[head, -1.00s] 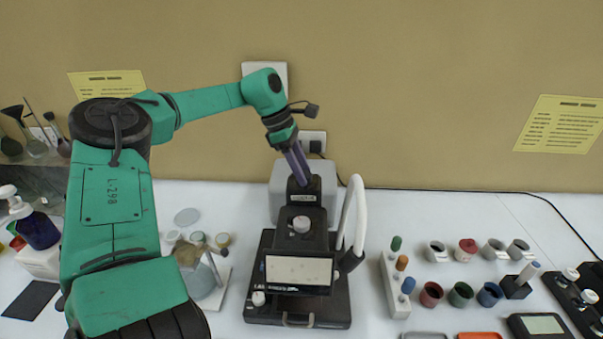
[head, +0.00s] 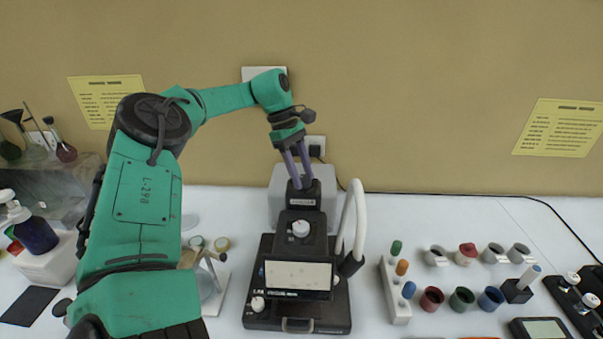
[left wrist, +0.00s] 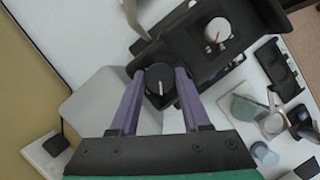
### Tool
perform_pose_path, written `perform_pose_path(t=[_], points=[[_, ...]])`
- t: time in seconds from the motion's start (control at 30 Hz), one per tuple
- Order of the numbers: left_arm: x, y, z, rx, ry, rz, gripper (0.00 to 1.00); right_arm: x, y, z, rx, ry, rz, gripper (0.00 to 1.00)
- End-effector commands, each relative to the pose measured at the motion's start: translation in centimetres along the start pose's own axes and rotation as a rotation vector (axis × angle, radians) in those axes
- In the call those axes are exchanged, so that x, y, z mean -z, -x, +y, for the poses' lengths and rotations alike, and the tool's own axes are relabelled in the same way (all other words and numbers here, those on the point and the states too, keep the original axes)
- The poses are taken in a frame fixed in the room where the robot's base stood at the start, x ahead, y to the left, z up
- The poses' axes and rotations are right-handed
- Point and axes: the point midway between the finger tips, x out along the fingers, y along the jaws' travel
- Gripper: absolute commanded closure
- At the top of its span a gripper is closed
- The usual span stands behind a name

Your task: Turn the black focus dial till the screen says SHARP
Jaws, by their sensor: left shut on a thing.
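The black focus dial (left wrist: 160,86), with a white pointer line, sits at the rear of the dark instrument (head: 262,306). My left gripper (left wrist: 159,75) has its two purple fingers on either side of the dial and is shut on it. In the head view the left gripper (head: 304,183) reaches down to the top of the instrument's rear column, and the dial is hidden or too small to make out. The instrument's pale screen (head: 298,274) faces front; no readable word shows on it. My right gripper is not in view.
A white knob (head: 301,229) with a red mark sits in front of the column. A curved white tube (head: 360,215) rises at the instrument's right. A rack with coloured caps (head: 395,290) and several small pots stand further right. A grey box (head: 279,195) is behind.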

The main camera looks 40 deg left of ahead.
Motion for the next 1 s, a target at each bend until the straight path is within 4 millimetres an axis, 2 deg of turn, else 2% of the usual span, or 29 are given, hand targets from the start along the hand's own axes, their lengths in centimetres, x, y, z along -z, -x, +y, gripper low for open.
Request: perform_pose_path(t=[0.2, 0.23, 0.27, 0.3, 0.6, 0.73, 0.87, 0.93, 1.0], points=[[0.0, 0.1, 0.0, -0.002, 0.000, 0.001, 1.00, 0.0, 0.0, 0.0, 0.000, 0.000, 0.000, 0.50], [0.0, 0.1, 0.0, -0.002, 0.000, 0.001, 0.42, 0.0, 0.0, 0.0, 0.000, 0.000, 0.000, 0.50], [0.0, 0.1, 0.0, -0.002, 0.000, 0.001, 0.30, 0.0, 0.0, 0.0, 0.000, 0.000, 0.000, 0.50], [0.0, 0.1, 0.0, -0.002, 0.001, 0.001, 0.23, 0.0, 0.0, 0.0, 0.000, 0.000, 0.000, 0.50], [0.0, 0.1, 0.0, -0.001, 0.001, 0.001, 0.23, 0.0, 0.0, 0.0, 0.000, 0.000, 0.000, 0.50], [0.1, 0.9, 0.1, -0.003, 0.002, 0.002, 0.23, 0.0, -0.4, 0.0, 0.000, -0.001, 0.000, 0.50], [0.1, 3.6, 0.1, -0.007, 0.003, 0.005, 0.23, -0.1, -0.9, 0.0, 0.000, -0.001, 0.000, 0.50], [0.1, 5.7, 0.1, -0.006, 0.003, 0.007, 0.23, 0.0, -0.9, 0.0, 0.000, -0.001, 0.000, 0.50], [0.0, 8.0, 0.1, -0.003, 0.006, 0.007, 0.23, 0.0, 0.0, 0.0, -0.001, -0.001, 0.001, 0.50]])
